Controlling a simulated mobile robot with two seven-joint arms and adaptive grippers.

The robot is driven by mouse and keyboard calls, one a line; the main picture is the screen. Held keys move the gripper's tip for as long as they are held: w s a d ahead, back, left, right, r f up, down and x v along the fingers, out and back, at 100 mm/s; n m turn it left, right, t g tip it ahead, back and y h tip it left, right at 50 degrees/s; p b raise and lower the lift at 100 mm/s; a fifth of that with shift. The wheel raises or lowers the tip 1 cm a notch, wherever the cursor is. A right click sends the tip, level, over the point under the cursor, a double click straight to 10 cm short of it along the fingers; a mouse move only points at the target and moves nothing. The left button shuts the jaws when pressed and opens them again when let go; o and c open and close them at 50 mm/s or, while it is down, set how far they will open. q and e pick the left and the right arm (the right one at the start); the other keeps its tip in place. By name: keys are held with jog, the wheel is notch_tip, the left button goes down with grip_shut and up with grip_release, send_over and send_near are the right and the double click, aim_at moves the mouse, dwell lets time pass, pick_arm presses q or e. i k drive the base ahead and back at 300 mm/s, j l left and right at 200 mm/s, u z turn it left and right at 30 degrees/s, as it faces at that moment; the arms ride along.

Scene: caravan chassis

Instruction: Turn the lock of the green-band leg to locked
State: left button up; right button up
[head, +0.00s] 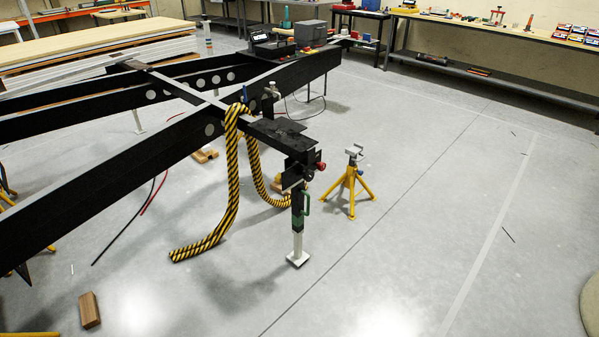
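The green-band leg (298,240) stands upright under the near end of the black chassis frame, its square pale foot (298,259) on the floor. A green band (298,220) wraps its upper part, and a green handle-like piece (307,197) sticks out on its right side. A red knob (320,167) shows at the right of the black bracket above the leg. Which part is the lock, and how it is turned, is too small to tell. Neither of my grippers is in view.
The black chassis (150,143) fills the left. A black-and-yellow striped hose (232,190) hangs beside the leg, trailing on the floor. A yellow stand (351,183) stands right of the leg. A wood block (90,309) lies front left. The floor to the right is mostly clear.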

aim_at(321, 166)
jog(key=i+l, duration=0.2)
jog(key=i+l+u, duration=0.1)
jog(key=l, duration=0.35)
jog(key=i+l, duration=0.3)
jog(key=i+l+u, duration=0.1)
jog(key=l, duration=0.25)
jog(key=i+l, duration=0.3)
jog(key=i+l+u, duration=0.1)
jog(key=l, duration=0.3)
jog(key=i+l, duration=0.25)
jog(key=l, duration=0.15)
